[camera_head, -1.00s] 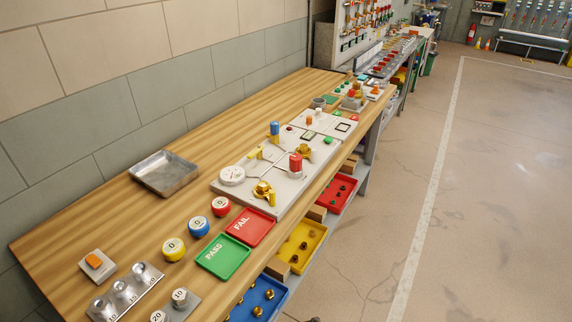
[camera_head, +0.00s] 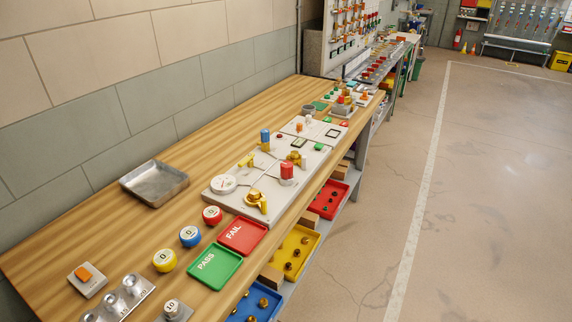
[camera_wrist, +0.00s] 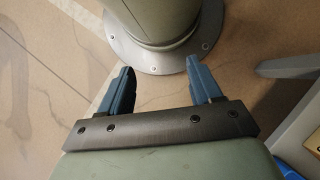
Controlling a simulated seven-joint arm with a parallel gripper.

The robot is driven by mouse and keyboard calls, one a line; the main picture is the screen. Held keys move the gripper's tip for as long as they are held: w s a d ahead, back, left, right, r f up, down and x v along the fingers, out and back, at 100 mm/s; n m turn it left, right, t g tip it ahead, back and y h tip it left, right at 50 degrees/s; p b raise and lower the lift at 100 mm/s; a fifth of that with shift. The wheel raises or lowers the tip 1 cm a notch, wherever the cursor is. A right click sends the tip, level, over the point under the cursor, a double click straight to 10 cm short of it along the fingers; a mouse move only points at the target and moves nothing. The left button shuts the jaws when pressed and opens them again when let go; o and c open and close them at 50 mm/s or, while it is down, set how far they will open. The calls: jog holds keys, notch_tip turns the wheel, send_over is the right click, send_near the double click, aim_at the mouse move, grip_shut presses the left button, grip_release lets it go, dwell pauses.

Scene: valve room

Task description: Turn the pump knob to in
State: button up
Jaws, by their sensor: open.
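No label in view tells me which knob is the pump knob. A pale panel (camera_head: 222,189) on the wooden bench carries a red knob (camera_head: 287,172), a blue knob (camera_head: 265,139), brass valves (camera_head: 256,200) with yellow handles and a white round gauge (camera_head: 223,184). A second pale plate (camera_head: 318,129) behind it has an orange part (camera_head: 299,127) and a small dark-framed window (camera_head: 333,133). My gripper (camera_wrist: 160,65) shows only in the wrist view, open and empty, its two blue fingers apart above the floor, away from the bench top.
A metal tray (camera_head: 154,183), a green PASS tray (camera_head: 215,267) and a red FAIL tray (camera_head: 242,236) lie on the bench. Red, blue and yellow round pieces (camera_head: 164,260) stand beside them. Coloured bins (camera_head: 293,252) sit on a shelf below. Open floor (camera_head: 480,200) lies to the right.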

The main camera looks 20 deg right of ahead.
jog(key=shift+o, duration=0.4)
jog(key=w+d+r+n+t, duration=0.1)
jog(key=w+d, duration=0.3)
jog(key=w, duration=0.8)
jog(key=shift+w+d+r+n+y, duration=0.15)
jog(key=shift+w+r+n+y, duration=0.2)
jog(key=shift+r, duration=0.5)
jog(key=w+d+r+n+t, duration=0.1)
jog(key=w+d+r+n, duration=0.1)
jog(key=w+d+r, duration=0.7)
jog(key=w+d+r+n+t, duration=0.1)
jog(key=w+d+r+n, duration=0.1)
jog(key=w+d+r, duration=0.75)
jog(key=w+d+r+n, duration=0.2)
jog(key=w+d+r, duration=0.55)
jog(key=r, duration=0.25)
notch_tip(320, 180, up, 36)
jog(key=n+t, duration=0.4)
jog(key=n, duration=1)
send_over(286, 164)
notch_tip(286, 164, down, 14)
jog(key=shift+r, duration=0.15)
